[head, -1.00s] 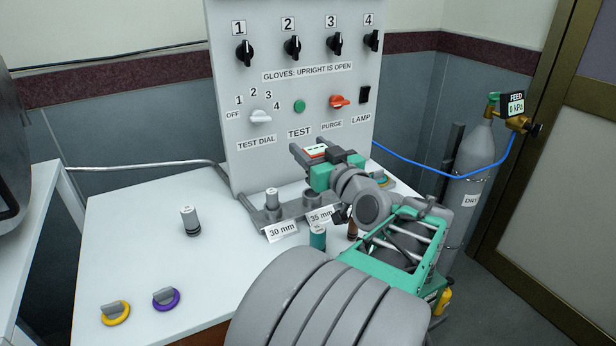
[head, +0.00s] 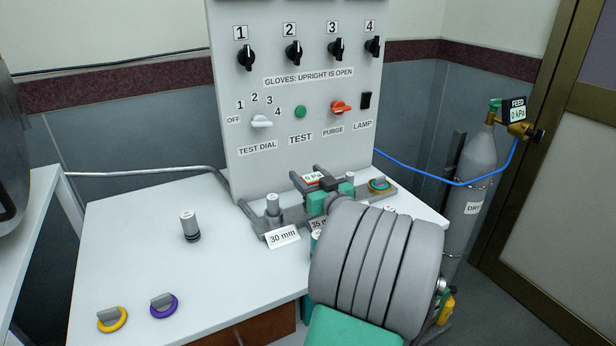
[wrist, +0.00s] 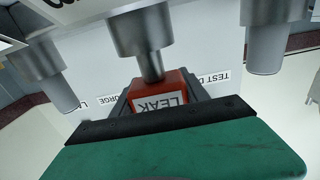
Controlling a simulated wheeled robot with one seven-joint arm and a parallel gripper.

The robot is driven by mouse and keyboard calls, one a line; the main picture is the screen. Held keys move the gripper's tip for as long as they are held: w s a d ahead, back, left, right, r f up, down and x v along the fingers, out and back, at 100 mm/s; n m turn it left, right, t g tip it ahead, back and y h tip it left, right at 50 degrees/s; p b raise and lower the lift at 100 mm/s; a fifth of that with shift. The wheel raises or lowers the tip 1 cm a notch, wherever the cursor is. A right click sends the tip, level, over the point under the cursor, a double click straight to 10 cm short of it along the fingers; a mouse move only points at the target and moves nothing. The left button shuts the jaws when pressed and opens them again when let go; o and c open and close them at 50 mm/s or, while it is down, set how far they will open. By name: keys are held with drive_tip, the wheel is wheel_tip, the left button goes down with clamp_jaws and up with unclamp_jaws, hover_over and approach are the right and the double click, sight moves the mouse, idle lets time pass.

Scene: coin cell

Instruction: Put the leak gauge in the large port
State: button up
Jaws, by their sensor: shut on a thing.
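The leak gauge (head: 310,179) is a red block with a small display reading 0 Pa. My gripper (head: 314,174) is shut on it over the port rail (head: 250,212), behind the 35 mm label (head: 318,224). In the wrist view, the red gauge (wrist: 168,92), labelled LEAK, sits between the grey fingers. A grey stem (wrist: 150,66) runs from it to a wider grey cylinder (wrist: 144,32). I cannot tell whether that cylinder is the gauge's plug or the port, nor whether the gauge is seated. My arm and gripper hide the 35 mm port in the head view.
A plug (head: 273,203) stands at the 30 mm label (head: 283,237). Another grey plug (head: 190,228) stands on the bench. A yellow ring (head: 113,320) and purple ring (head: 164,306) lie at front left. The panel (head: 235,175) rises behind the rail.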

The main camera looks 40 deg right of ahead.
drive_tip(key=o, duration=1.4)
drive_tip(key=shift+f, duration=0.1)
drive_tip(key=shift+r+p, duration=0.3)
drive_tip(key=b+v, duration=0.1)
drive_tip(key=v, duration=1.1)
drive_tip(key=shift+f, duration=0.1)
